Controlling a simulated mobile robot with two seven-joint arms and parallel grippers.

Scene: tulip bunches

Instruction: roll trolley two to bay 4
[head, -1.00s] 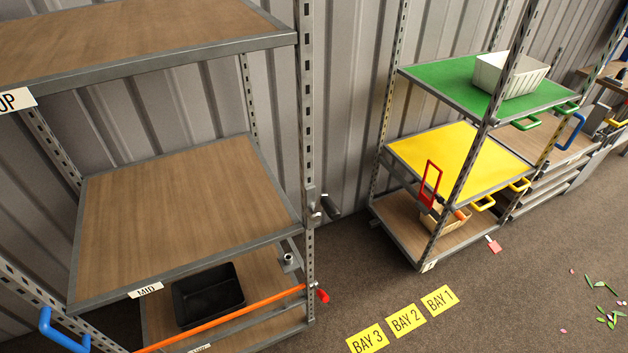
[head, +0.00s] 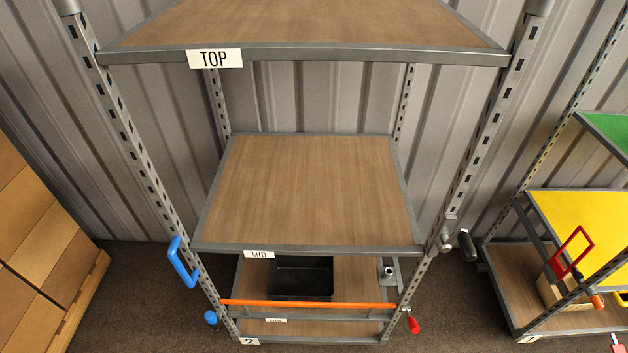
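Trolley two, a grey metal rack with wooden shelves, stands in the middle of the head view, with a "2" label (head: 249,341) at its lower left. Its top shelf (head: 300,25), mid shelf (head: 312,190) and low shelf (head: 350,270) show. The top and mid shelves are bare where visible. A black tray (head: 300,278) is on the low shelf. A blue handle (head: 183,262) is on the left post. No bay 4 mark is in view. Neither of my grippers is in view.
Another trolley with a yellow shelf (head: 580,215) and a green shelf (head: 610,127) stands at the right. Stacked brown boxes (head: 45,235) stand at the left. A corrugated wall (head: 480,130) runs behind. Bare floor (head: 130,300) shows on both sides of trolley two.

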